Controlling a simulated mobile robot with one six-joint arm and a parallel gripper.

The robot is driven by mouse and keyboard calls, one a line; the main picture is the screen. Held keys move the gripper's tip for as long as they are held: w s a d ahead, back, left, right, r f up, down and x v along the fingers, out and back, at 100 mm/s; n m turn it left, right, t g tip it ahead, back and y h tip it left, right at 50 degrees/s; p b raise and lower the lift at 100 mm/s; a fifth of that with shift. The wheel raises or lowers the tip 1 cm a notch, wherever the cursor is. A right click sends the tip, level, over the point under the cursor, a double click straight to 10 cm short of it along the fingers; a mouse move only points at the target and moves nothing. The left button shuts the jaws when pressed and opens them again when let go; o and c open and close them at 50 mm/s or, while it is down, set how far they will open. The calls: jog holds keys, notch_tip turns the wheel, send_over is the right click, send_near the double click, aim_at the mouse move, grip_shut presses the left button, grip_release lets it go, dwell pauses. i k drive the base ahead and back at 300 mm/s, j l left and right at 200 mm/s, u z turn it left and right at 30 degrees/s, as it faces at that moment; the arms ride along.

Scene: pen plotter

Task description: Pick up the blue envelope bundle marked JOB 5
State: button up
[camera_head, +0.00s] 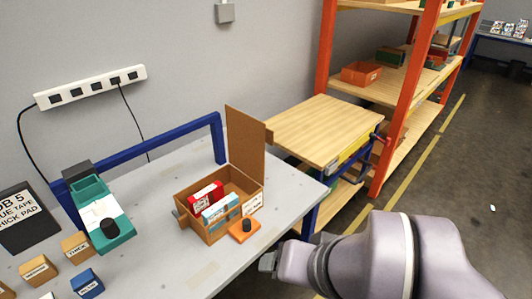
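A wooden box (210,233) with its lid (245,143) standing up sits on the grey table. Inside it, a light-blue and white bundle (221,209) stands at the front, in front of a red and white bundle (206,195). The writing on both is too small to read, so I cannot tell which says JOB 5. My gripper (268,261) is at the table's front right edge, below and right of the box and apart from it. Its fingers are mostly hidden, and I see nothing held.
A teal plotter (101,215), a black JOB 5 sign (22,217) and several small labelled blocks (76,245) are on the left. The table front between them and my arm is clear.

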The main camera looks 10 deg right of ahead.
aim_at(223, 206)
jog(key=u, duration=1.7)
jog(key=z, duration=1.25)
jog(key=i, duration=0.5)
jog(key=i+l+u, duration=0.1)
jog(key=i, duration=0.45)
